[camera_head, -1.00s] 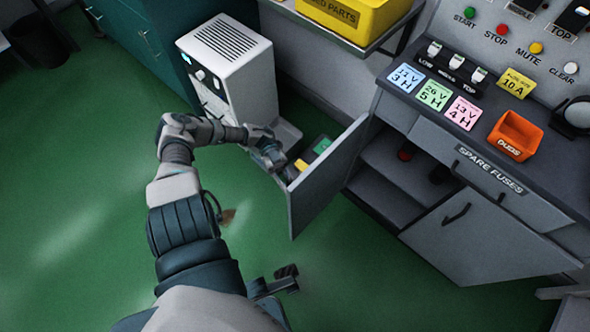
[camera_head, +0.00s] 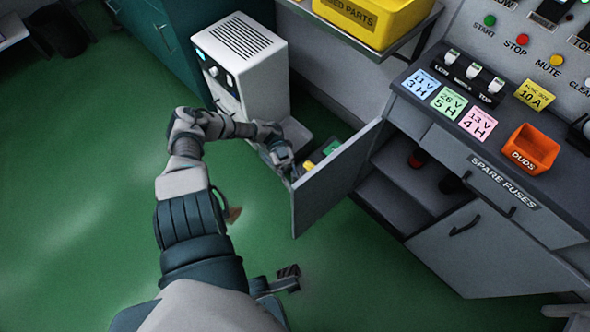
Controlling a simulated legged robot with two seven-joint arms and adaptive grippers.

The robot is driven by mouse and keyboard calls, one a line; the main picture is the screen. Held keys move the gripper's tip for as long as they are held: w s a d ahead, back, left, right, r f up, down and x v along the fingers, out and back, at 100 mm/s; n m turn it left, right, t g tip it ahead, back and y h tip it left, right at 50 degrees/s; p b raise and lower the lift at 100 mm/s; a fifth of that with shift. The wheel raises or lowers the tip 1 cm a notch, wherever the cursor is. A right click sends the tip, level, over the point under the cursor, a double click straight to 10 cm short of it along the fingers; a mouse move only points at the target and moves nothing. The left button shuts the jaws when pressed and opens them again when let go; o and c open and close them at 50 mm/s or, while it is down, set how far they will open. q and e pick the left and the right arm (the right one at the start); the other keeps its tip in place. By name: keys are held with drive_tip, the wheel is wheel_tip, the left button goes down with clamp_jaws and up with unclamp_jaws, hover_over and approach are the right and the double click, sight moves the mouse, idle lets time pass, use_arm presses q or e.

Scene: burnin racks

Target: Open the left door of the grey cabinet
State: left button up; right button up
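The grey cabinet (camera_head: 431,136) stands at the right under a dark worktop. Its left door (camera_head: 335,182) stands wide open, swung out to the left, and the shelves inside show. Its right door (camera_head: 473,243), with a dark handle, is shut. My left gripper (camera_head: 285,165) is at the outer edge of the open door, on the side turned away from the cabinet's inside. The door partly hides its fingers, so I cannot tell whether they are open or touch the door.
A white machine (camera_head: 240,70) stands close behind my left forearm. A box with green and yellow items (camera_head: 329,147) shows behind the open door. An orange bin (camera_head: 531,150) sits on the worktop. Green floor (camera_head: 370,280) is free in front of the door.

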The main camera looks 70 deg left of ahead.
use_arm(q)
drive_tip(key=a, duration=0.7)
drive_tip(key=shift+a, duration=0.15)
drive_tip(key=shift+s+f, duration=0.1)
